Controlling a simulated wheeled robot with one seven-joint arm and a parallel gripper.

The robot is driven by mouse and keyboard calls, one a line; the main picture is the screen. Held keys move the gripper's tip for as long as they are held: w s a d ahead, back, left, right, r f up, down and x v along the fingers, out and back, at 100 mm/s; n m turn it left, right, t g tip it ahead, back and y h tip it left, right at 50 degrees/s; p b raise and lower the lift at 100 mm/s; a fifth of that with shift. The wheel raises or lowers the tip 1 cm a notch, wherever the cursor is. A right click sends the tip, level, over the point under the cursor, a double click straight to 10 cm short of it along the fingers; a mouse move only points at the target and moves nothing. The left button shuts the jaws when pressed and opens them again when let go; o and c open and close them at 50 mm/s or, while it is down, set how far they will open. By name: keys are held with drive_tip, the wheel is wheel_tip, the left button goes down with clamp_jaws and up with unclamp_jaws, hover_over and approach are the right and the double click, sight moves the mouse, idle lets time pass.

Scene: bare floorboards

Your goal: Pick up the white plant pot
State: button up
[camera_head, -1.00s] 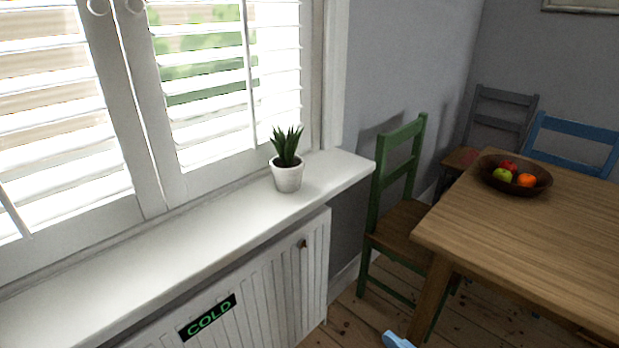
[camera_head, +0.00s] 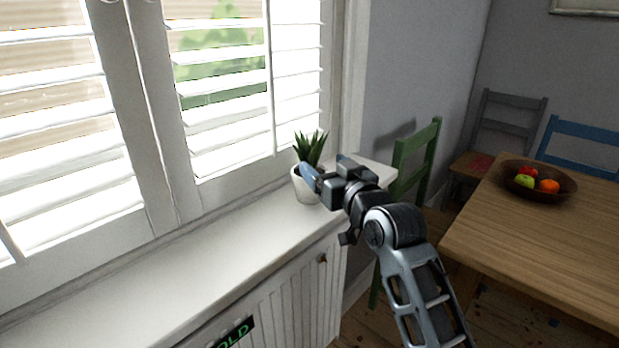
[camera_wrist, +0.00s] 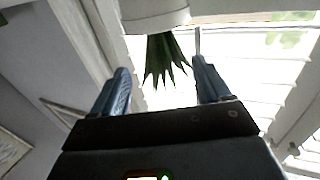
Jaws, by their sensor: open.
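The white plant pot (camera_head: 303,190) stands upright on the white windowsill, with a spiky green plant (camera_head: 309,146) in it. My gripper (camera_head: 326,167) is open at the pot's right side, and its fingers partly hide the pot's right edge. One finger overlaps the pot in this view; I cannot tell whether it touches. In the wrist view, the picture is upside down: the white pot (camera_wrist: 155,16) is at the top, with the leaves (camera_wrist: 164,60) hanging down between the two spread fingers of my gripper (camera_wrist: 162,75). Nothing is held.
The windowsill (camera_head: 190,265) is clear to the left of the pot. Shuttered windows (camera_head: 225,90) stand close behind it. A green chair (camera_head: 418,160) is beyond the sill's right end. A wooden table (camera_head: 540,240) with a fruit bowl (camera_head: 539,190) is at the right.

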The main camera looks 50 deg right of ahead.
sight(314, 160)
drive_tip(key=x, duration=0.7)
drive_tip(key=shift+w+a+f+p, duration=0.1)
drive_tip(key=shift+w+f+p, duration=0.15)
drive_tip(key=shift+p, duration=0.1)
drive_tip(key=shift+c, duration=0.2)
drive_tip(key=shift+r, duration=0.1)
drive_tip(key=c, duration=1.3)
